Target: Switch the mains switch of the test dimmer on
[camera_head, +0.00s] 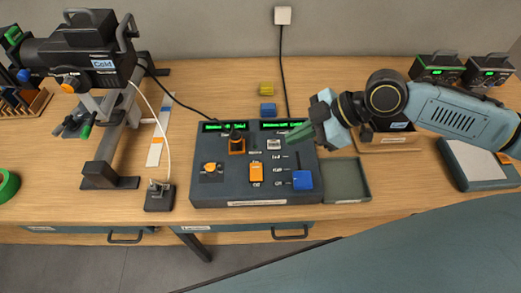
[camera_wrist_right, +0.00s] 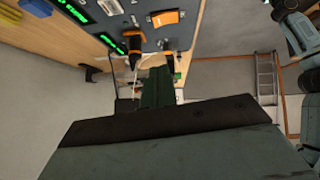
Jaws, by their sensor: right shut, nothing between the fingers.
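A dark grey control box (camera_head: 225,187) stands in the middle of the bench. It has two green-lit displays, an orange rocker (camera_head: 256,171), an orange knob (camera_head: 210,168), an orange-based lever (camera_head: 236,145), a blue block-like control (camera_head: 302,180) and small switches. Its labels are too small to read, so I cannot tell which control is the mains switch. My right gripper (camera_head: 297,133) is shut and empty, above the box's right display. In the right wrist view its green fingers (camera_wrist_right: 158,88) are together; the box (camera_wrist_right: 150,28) and orange rocker (camera_wrist_right: 166,18) show beyond. My left gripper is not in view.
A stage lamp (camera_head: 88,50) marked Cold stands at left, with a white cable to a small black box (camera_head: 159,197). An open green tray (camera_head: 345,180) lies right of the control box. Yellow (camera_head: 266,89) and blue (camera_head: 267,110) blocks are behind it.

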